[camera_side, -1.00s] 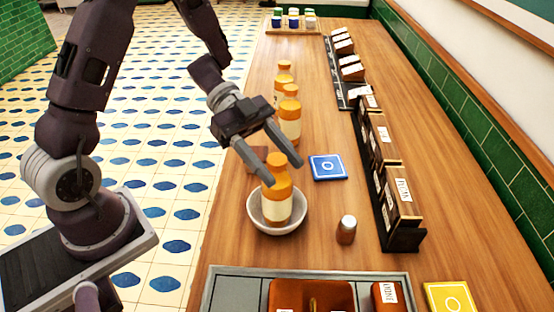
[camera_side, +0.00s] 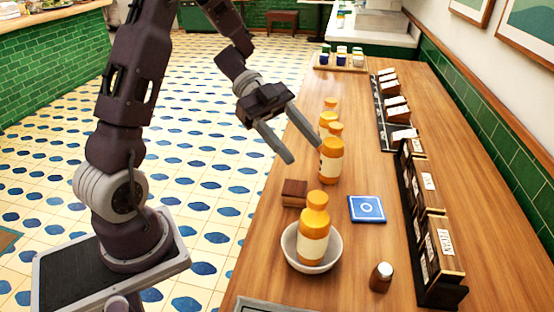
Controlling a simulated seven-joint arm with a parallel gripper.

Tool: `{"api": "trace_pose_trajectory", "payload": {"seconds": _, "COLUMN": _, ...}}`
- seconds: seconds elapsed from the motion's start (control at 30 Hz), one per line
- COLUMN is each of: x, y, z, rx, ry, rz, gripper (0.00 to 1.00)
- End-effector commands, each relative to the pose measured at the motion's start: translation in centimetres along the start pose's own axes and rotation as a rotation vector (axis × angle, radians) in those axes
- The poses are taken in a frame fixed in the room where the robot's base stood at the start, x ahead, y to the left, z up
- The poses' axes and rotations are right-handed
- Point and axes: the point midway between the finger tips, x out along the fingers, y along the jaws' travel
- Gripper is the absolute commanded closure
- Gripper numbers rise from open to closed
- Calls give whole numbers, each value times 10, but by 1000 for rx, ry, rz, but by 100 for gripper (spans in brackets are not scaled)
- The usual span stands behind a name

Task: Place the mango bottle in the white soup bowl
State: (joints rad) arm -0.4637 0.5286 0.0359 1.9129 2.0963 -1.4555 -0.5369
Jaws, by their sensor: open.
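An orange mango bottle (camera_side: 314,236) with a pale label stands upright in the white soup bowl (camera_side: 291,252) near the front of the wooden counter. My gripper (camera_side: 306,154) is open and empty, raised behind and above the bowl, apart from the bottle in it. One finger overlaps the view near another orange bottle (camera_side: 331,163). Several similar orange bottles stand in a row behind the bowl, partly hiding one another.
A small brown block (camera_side: 294,193) sits behind the bowl, with a blue square coaster (camera_side: 367,209) to its right. A small shaker (camera_side: 381,277) stands right of the bowl. Black racks of labelled boxes (camera_side: 429,225) line the right side. A tray of jars (camera_side: 341,62) is at the far end.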

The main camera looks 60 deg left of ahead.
Motion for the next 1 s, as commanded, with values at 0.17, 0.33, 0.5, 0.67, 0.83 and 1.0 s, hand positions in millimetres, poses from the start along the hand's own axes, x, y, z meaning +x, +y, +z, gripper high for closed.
{"api": "trace_pose_trajectory", "payload": {"seconds": 0.17, "x": -32, "y": -119, "z": -77, "rx": 136, "ry": -284, "rz": -799, "gripper": 46}}
{"api": "trace_pose_trajectory", "payload": {"seconds": 0.33, "x": -114, "y": -54, "z": -96, "rx": -327, "ry": -495, "rz": -1352, "gripper": 46}}
{"api": "trace_pose_trajectory", "payload": {"seconds": 0.5, "x": -72, "y": 99, "z": -66, "rx": -897, "ry": -576, "rz": -1216, "gripper": 46}}
{"api": "trace_pose_trajectory", "payload": {"seconds": 0.67, "x": -37, "y": 162, "z": -66, "rx": -1074, "ry": -591, "rz": -1042, "gripper": 46}}
{"api": "trace_pose_trajectory", "payload": {"seconds": 0.83, "x": -33, "y": 169, "z": -66, "rx": -1094, "ry": -594, "rz": -1020, "gripper": 46}}
{"api": "trace_pose_trajectory", "payload": {"seconds": 1.0, "x": -34, "y": 168, "z": -66, "rx": -1093, "ry": -593, "rz": -1023, "gripper": 46}}
